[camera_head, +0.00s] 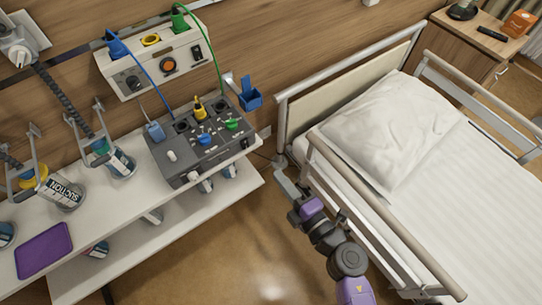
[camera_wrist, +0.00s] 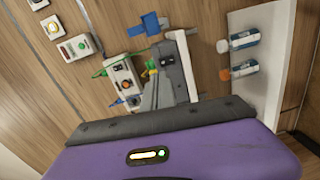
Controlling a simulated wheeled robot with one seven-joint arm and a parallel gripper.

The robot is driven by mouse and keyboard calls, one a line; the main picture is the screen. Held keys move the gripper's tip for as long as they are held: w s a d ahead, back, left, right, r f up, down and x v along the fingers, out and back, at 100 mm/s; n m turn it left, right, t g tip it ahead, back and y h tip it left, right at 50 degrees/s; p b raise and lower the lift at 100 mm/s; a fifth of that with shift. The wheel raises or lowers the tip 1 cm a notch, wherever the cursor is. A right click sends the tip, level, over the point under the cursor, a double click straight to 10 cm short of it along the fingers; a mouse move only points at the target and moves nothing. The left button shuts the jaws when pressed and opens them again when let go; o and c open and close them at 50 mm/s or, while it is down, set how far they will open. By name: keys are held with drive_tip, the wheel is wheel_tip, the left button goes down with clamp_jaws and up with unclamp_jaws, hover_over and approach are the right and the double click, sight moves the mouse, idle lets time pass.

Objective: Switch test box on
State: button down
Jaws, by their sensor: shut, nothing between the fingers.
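A dark grey box (camera_head: 203,138) with sockets, coloured plugs and small controls on its sloped top sits at the shelf's right end. A cream box (camera_head: 152,62) is on the wall above it, with a round orange-centred control (camera_head: 169,66), a dark knob and a rocker switch. I cannot tell for certain which is the test box, nor either switch's state. Both boxes show sideways in the wrist view, the grey one (camera_wrist: 168,78) beside the cream one (camera_wrist: 121,72). My gripper (camera_head: 284,184) is shut and empty, right of the shelf beside the bed rail, apart from both boxes.
Blue and green cables hang before the wall box. A blue holder (camera_head: 250,97) is on the wall. The bed rail (camera_head: 370,205) runs close to my arm. Floor between shelf and bed is clear.

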sight(246, 147)
drive_tip(key=shift+s+a+f+n+g, duration=0.1)
drive_tip(key=shift+s+f+n+g, duration=0.1)
drive_tip(key=shift+s+f+n, duration=0.25)
drive_tip(key=shift+s+f+n+g, duration=0.15)
drive_tip(key=shift+f+n+g, duration=0.1)
drive_tip(key=shift+f, duration=0.3)
drive_tip(key=shift+w, duration=0.1)
drive_tip(key=b+x, duration=0.1)
drive_tip(key=x, duration=1.3)
drive_tip(key=shift+b, duration=0.3)
drive_tip(key=shift+r, duration=0.1)
